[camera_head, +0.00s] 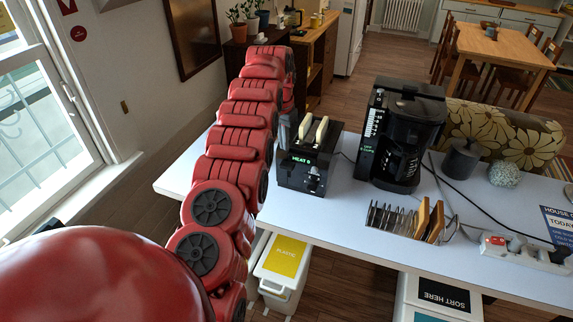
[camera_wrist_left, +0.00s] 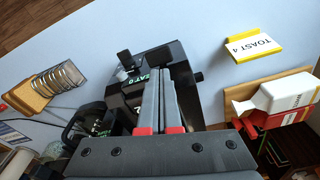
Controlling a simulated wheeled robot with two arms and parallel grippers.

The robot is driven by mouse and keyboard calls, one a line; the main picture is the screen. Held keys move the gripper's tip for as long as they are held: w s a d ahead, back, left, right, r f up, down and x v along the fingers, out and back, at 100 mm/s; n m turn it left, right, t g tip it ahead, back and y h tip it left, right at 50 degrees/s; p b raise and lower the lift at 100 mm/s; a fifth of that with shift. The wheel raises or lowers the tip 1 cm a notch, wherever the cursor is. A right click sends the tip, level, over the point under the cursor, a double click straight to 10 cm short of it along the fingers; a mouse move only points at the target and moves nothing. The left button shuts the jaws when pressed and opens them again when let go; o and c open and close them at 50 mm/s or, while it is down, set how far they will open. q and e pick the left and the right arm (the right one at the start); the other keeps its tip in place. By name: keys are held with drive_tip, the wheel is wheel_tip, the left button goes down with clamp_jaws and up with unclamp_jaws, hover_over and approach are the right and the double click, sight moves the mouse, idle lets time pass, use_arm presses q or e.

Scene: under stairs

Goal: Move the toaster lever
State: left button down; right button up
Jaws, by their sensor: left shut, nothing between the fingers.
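The black toaster (camera_head: 308,165) stands on the white table with two slices of bread in its top slots and a green "HEAT 0" display. A lever with a knob (camera_head: 314,171) is on its front; in the left wrist view a black knob (camera_wrist_left: 124,58) sticks out beside the display. My left gripper (camera_head: 284,130) is at the toaster's left side, partly hidden by my red arm. In the left wrist view its fingers (camera_wrist_left: 160,76) are shut together, empty, and overlap the toaster (camera_wrist_left: 172,54). Contact cannot be told. My right gripper is not in view.
A black coffee maker (camera_head: 402,135) stands right of the toaster. A wire rack (camera_head: 388,218) with toast is in front of it, and a power strip (camera_head: 520,252) lies at the right. The left wrist view shows a "TOAST 4" card (camera_wrist_left: 254,43) and a red-white object (camera_wrist_left: 285,98).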

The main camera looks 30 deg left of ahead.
sight(286, 165)
use_arm(q)
drive_tip(key=shift+d+f, duration=0.15)
drive_tip(key=shift+f, duration=0.55)
drive_tip(key=f, duration=0.4)
drive_tip(key=shift+w+f, duration=0.1)
drive_tip(key=shift+w, duration=0.1)
drive_tip(key=shift+f, duration=0.35)
drive_tip(key=shift+f, duration=0.1)
